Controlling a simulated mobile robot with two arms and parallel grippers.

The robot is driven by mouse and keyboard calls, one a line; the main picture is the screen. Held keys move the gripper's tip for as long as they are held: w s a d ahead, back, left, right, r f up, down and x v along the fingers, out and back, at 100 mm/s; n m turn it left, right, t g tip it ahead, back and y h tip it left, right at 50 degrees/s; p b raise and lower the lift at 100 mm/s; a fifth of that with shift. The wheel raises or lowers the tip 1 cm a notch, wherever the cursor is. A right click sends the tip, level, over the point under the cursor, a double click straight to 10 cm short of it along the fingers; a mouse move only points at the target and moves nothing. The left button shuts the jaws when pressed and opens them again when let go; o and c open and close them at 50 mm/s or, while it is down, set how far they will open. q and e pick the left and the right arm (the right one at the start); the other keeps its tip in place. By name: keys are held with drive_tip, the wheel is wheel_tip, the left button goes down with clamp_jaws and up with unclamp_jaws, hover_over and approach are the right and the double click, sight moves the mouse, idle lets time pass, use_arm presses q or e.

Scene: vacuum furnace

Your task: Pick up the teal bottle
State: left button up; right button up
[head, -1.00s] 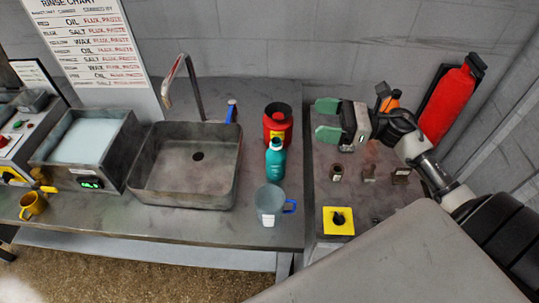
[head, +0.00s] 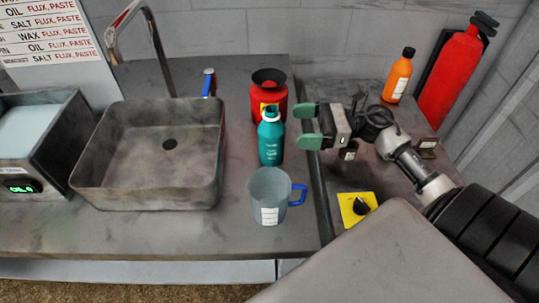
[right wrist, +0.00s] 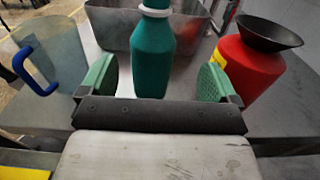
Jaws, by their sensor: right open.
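The teal bottle (head: 271,142) stands upright on the bench between the sink and my right gripper, in front of the red container. In the right wrist view the teal bottle (right wrist: 153,55) is straight ahead, between the lines of the two green finger pads. My right gripper (head: 306,126) is open and empty, to the right of the bottle and pointing left at it. The right wrist view shows the open right gripper (right wrist: 154,82) with the bottle at or just beyond its fingertips; I cannot tell exactly. My left gripper is not in view.
A red container (head: 268,97) with a black funnel top stands close behind the bottle. A grey mug (head: 268,190) with a blue handle stands in front of it. The metal sink (head: 205,185) is left. An orange bottle (head: 398,78) and red extinguisher (head: 450,80) stand at the back right.

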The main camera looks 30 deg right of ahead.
sight(284, 130)
drive_tip(key=shift+a+f, duration=0.1)
drive_tip(key=shift+f, duration=0.35)
drive_tip(key=p+x, duration=0.1)
drive_tip(key=x, duration=0.1)
drive_tip(key=p+x, duration=0.1)
drive_tip(key=x, duration=0.1)
drive_tip(key=p+x, duration=0.1)
drive_tip(key=x, duration=0.2)
drive_tip(key=shift+s+a+r, duration=0.2)
drive_tip(key=shift+s+r, duration=0.15)
drive_tip(key=shift+w+a+f, duration=0.15)
drive_tip(key=shift+a+f, duration=0.05)
drive_tip(key=shift+a, duration=0.05)
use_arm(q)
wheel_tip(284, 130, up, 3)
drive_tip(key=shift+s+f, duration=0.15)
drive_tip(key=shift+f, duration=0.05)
use_arm(e)
drive_tip(key=shift+d, duration=0.1)
drive_tip(key=c, duration=1.1)
